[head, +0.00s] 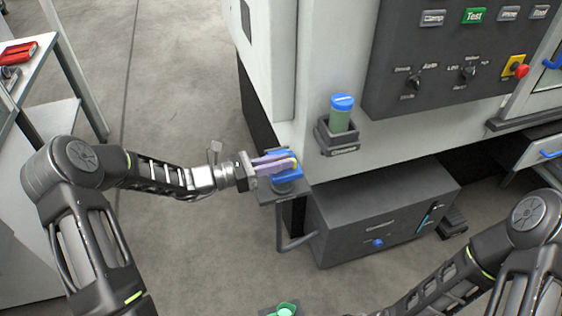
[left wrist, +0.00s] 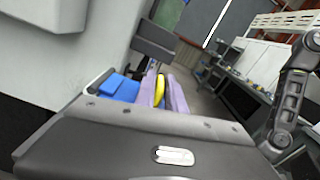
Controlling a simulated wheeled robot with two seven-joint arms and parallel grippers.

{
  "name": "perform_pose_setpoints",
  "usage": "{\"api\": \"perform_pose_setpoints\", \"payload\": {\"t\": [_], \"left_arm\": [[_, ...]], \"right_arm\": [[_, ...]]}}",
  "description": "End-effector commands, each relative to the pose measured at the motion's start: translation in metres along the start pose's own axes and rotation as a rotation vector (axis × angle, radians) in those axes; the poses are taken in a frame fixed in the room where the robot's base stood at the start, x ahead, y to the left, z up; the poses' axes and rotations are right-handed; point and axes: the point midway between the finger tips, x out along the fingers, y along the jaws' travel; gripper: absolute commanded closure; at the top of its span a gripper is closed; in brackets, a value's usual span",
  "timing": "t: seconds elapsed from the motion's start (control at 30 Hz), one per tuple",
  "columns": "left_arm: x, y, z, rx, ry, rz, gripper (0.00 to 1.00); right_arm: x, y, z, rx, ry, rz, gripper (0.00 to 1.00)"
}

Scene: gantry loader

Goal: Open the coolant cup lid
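The blue coolant cup lid (head: 287,154) is on a small dark bracket (head: 284,190) at the machine's lower left corner. A yellow tab (head: 294,162) stands at its right side. My left gripper (head: 289,163) reaches it from the left, with its two purple fingers over the blue part. In the left wrist view the yellow tab (left wrist: 159,90) fills the gap between the fingers (left wrist: 162,92), and the blue part (left wrist: 118,88) lies to their left. The fingers look closed on the tab. The cup's inside is hidden. My right gripper is out of view.
A green cup with a blue cap (head: 342,112) stands in a dark holder (head: 338,140) on the machine's front. A dark tank box (head: 375,225) is below. The control panel (head: 450,50) is at upper right. A shelf with red items (head: 18,53) is at far left.

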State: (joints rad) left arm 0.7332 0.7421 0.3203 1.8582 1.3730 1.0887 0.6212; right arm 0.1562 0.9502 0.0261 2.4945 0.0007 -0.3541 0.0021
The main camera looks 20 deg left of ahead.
Motion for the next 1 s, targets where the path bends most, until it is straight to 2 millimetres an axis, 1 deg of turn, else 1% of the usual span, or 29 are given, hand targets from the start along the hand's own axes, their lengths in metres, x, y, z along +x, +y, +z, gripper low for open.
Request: {"api": "perform_pose_setpoints", "payload": {"t": [0.03, 0.13, 1.0], "left_arm": [[0.0, -0.0004, 0.0, 0.0, 0.0, -0.001, 0.92], [0.0, -0.0006, -0.0001, 0.0, 0.0, -0.002, 1.0], [0.0002, -0.0014, -0.0008, -0.003, 0.001, -0.003, 1.0]], "right_arm": [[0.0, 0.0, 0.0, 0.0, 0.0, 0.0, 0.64], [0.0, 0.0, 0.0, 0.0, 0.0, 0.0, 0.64], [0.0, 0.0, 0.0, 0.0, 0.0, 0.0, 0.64]]}}
